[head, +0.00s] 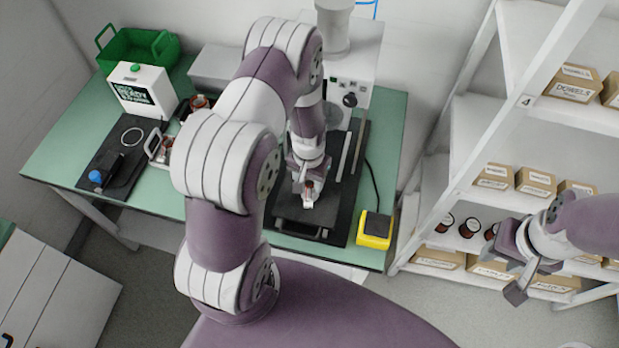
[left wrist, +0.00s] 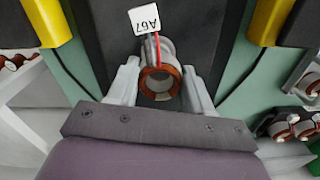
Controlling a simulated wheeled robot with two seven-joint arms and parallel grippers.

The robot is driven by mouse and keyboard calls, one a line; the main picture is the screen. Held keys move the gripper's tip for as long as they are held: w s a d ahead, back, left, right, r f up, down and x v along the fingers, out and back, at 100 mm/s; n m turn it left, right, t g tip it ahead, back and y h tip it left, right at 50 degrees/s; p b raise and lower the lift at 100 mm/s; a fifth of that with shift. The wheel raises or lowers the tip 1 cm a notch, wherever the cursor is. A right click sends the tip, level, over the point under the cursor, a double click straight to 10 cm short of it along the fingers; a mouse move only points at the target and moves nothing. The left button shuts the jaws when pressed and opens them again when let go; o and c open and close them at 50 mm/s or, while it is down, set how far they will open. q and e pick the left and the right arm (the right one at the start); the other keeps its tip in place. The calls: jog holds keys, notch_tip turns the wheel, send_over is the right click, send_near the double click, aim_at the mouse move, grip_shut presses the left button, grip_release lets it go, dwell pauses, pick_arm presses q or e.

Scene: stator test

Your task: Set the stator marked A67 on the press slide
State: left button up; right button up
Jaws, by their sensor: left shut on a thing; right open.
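The stator marked A67, a copper-coloured ring with a grey body (left wrist: 160,82), is between the fingers of my left gripper (left wrist: 158,90) in the left wrist view. Its white tag (left wrist: 145,19) reads A67, with red wires beside it. In the head view my left gripper (head: 308,186) is shut on it, over the dark base of the press (head: 345,75). The dark press slide area (head: 305,216) lies under the gripper, partly hidden by my arm; I cannot tell whether the stator touches it. My right gripper (head: 520,278) is open and empty in front of the shelf.
A yellow box (head: 375,230) stands at the bench's front right. At the left are a white READY box (head: 145,90), a green crate (head: 137,48) and a dark fixture (head: 120,172). The shelf (head: 485,195) at right holds cartons and several stators (head: 470,226).

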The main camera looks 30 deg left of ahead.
pick_arm(q)
jog(key=shift+d, duration=0.35)
jog(key=shift+a, duration=0.1)
jog(key=shift+a+f, duration=0.1)
jog(key=shift+f, duration=0.25)
jog(key=shift+f+b, duration=0.6)
jog(key=shift+b, duration=0.1)
jog(key=shift+f, duration=0.15)
jog(key=shift+f, duration=0.2)
jog(key=o, duration=1.2)
